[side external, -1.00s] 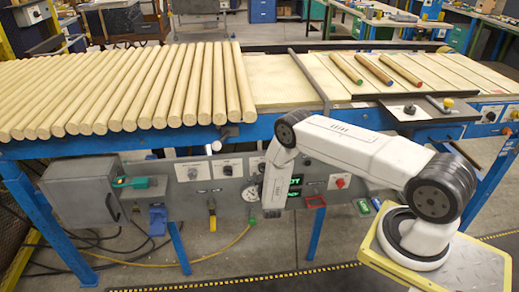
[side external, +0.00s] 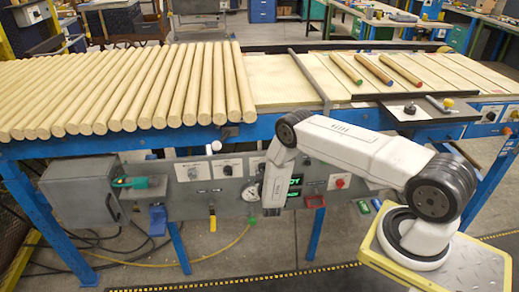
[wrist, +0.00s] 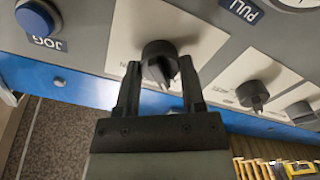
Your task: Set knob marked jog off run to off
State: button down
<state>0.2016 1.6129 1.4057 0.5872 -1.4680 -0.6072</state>
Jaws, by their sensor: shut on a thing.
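In the wrist view, a black knob (wrist: 160,56) stands on a white label plate (wrist: 178,22). My gripper (wrist: 159,82) has one finger on each side of the knob and is shut on it. The plate's lettering is mostly hidden behind the fingers, so I cannot read its marked positions or tell which one the knob points to. In the side external view, my wrist covers the gripper and the knob in front of the grey control panel (side external: 180,208).
In the wrist view, a blue button (wrist: 38,18) labelled JOG is at the left, and another black knob (wrist: 252,94) is to the right. A round gauge (side external: 250,193) is close beside my wrist. Wooden rods (side external: 120,85) lie on the bench above the panel.

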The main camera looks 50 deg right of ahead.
jog(key=shift+m, duration=0.4)
jog(key=m, duration=0.7)
jog(key=shift+m, duration=0.3)
jog(key=shift+c, duration=0.9)
grip_release()
jog(key=v, duration=0.7)
jog(key=shift+s+a, duration=0.3)
jog(key=shift+s, duration=0.05)
jog(key=shift+r, duration=0.1)
